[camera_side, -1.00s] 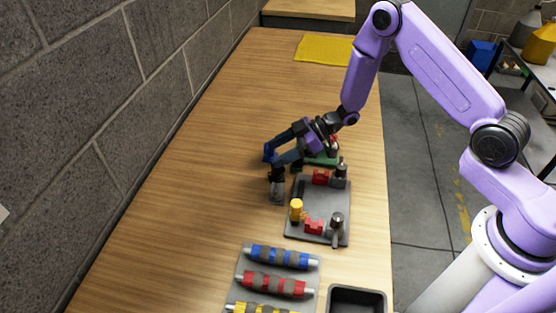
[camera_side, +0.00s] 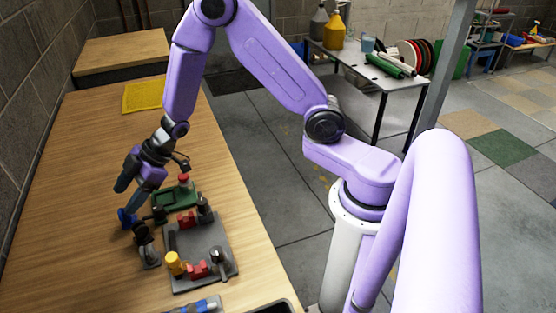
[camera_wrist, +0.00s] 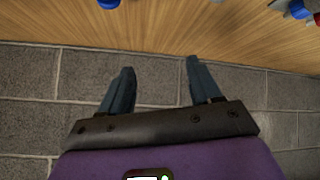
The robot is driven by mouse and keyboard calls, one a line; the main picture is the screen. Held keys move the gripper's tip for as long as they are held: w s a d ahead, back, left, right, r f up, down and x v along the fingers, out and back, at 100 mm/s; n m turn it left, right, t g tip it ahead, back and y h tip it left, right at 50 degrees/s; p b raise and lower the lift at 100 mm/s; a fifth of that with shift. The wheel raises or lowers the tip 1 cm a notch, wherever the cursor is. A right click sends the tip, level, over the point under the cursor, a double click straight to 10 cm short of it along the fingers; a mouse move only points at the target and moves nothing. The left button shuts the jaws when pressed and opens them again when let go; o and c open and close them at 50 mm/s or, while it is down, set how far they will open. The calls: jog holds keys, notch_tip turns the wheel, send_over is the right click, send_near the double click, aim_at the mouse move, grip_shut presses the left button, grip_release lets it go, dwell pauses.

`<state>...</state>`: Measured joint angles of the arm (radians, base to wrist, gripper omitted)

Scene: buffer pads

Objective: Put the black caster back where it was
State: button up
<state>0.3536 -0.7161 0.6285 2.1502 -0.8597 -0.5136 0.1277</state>
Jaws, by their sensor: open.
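My gripper (camera_side: 126,199) is open above the wooden table, left of the grey pad (camera_side: 201,240). In the wrist view its two fingers (camera_wrist: 160,66) are apart with nothing between them. A dark upright piece with a grey lower part (camera_side: 147,248) stands on the table just left of the pad; it looks like a caster, but I cannot be sure it is the black one. Another dark piece (camera_side: 204,206) is at the pad's far right corner. A dark grey piece with a handle (camera_side: 218,259) is at its near right. A blue piece (camera_side: 125,217) is beside the fingertips.
The pad also bears a yellow piece (camera_side: 174,263) and red pieces (camera_side: 188,219). A green tray (camera_side: 176,198) lies behind it. A yellow mat (camera_side: 143,96) is at the far end. A block wall (camera_wrist: 225,93) runs along the table's left. The table between wall and pad is mostly clear.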

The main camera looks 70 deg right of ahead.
jog(key=s+d+r+g+h, duration=0.1)
jog(key=s+d+r+h, duration=0.1)
jog(key=s, duration=0.9)
jog(key=s+d+r+g+h, duration=0.2)
jog(key=s+d+r, duration=0.3)
jog(key=s, duration=0.6)
jog(key=s+d+r+g+h, duration=0.2)
jog(key=s+d+r, duration=0.2)
jog(key=s, duration=0.8)
jog(key=shift+d+r+m+h, duration=0.15)
jog(key=shift+d+m+h, duration=0.25)
jog(key=shift+d, duration=0.25)
